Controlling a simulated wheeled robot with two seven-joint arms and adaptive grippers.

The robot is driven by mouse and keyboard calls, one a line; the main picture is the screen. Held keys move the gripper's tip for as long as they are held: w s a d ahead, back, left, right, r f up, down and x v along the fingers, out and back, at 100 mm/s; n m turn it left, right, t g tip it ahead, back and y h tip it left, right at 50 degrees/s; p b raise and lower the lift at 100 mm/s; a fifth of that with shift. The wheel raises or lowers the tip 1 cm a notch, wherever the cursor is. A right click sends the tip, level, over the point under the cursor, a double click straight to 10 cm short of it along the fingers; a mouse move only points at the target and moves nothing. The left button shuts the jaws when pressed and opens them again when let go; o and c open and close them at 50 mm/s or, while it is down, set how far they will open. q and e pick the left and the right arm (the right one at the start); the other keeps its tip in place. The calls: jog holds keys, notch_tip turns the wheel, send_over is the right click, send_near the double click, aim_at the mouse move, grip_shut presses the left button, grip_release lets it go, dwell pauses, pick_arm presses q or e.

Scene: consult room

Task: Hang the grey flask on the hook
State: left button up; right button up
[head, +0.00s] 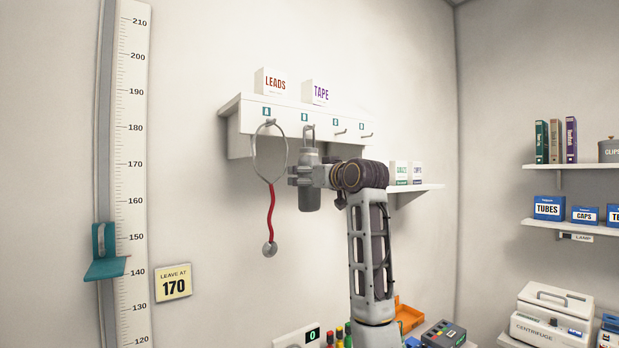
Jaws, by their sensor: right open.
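The grey flask (310,196) is upright below the white hook rail (290,112) on the wall. Its wire loop (310,133) is at the second hook from the left; the picture is too small to tell whether the loop bears on the hook. My right gripper (301,174) is at the flask's upper body, with its jaws open. The gripper and wrist cover part of the flask. The third hook (341,132) and fourth hook (367,135) are empty. My left gripper is not in view.
A stethoscope (271,214) with a red tube hangs from the leftmost hook, close left of my gripper. LEADS (272,82) and TAPE (317,93) boxes stand on top of the rail. A small shelf (415,188) with boxes is to the right. A height scale (131,190) is far left.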

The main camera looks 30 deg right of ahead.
jog(key=s, duration=1.2)
dwell(0.3)
dwell(0.5)
